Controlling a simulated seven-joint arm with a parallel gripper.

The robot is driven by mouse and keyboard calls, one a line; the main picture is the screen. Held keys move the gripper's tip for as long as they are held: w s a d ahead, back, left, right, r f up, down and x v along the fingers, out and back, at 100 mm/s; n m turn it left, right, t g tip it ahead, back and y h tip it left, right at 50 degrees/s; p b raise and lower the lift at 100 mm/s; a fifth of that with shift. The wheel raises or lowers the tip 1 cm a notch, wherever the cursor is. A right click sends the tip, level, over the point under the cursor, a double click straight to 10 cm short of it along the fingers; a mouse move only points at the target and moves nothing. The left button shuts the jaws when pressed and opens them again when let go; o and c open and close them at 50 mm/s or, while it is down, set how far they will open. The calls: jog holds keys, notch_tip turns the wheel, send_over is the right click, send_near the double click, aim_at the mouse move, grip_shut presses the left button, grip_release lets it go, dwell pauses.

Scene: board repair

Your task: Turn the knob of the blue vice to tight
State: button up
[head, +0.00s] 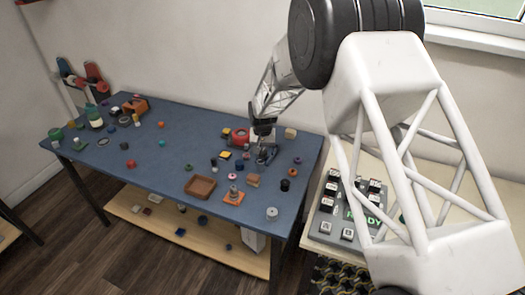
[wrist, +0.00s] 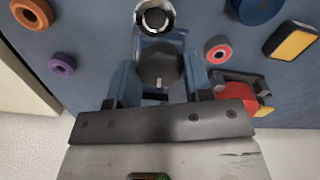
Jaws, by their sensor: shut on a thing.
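The blue vice (head: 268,154) stands on the blue table below the end of my arm in the head view. In the wrist view its blue body (wrist: 160,43) shows at the top middle. The dark round knob (wrist: 160,68) lies between the two fingers of my gripper (wrist: 160,78). My gripper (head: 264,138) is shut on this knob, just above the vice in the head view. The gripper hides part of the vice, and I cannot tell how far the knob is turned.
A red object (head: 240,136) stands close left of the vice. A brown tray (head: 200,187) and an orange-based part (head: 233,197) lie nearer the front edge. Small rings and blocks are scattered about. A grey button panel (head: 345,215) is at the right.

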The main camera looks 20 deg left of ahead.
aim_at(263, 151)
jog(key=m, duration=0.3)
jog(key=shift+m, duration=2.2)
jog(key=o, duration=0.9)
jog(key=shift+r, duration=0.15)
jog(key=shift+r, duration=3.8)
